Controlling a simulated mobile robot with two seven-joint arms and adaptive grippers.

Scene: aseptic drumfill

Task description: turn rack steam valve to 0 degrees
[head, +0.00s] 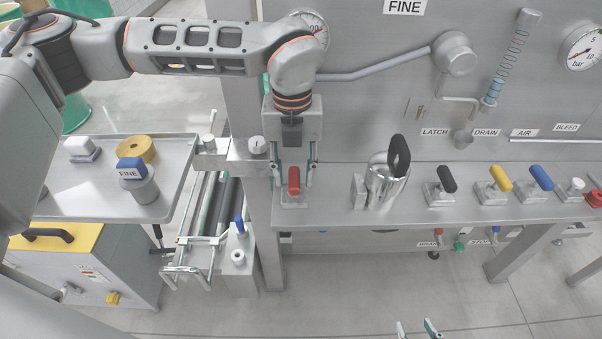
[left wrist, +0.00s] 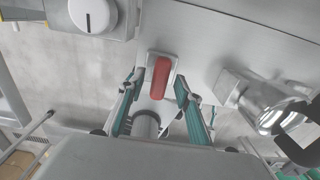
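A red-handled valve (head: 293,183) sits on a small grey base at the left end of the steel shelf. Its handle points roughly towards and away from the panel. My left gripper (head: 293,166) points down over it, fingers open, one on each side of the handle. In the left wrist view the red handle (left wrist: 160,77) lies between the spread fingers (left wrist: 157,92), with a gap on both sides. I see no label naming this valve. My right gripper (head: 417,329) shows only its fingertips at the bottom edge, spread apart and empty.
A shiny metal jug (head: 384,186) with a black handle stands right of the red valve. Further right are black (head: 445,180), yellow (head: 499,178) and blue (head: 541,178) valve handles. A tray table (head: 80,200) stands at the left. A roller rack (head: 208,215) is below.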

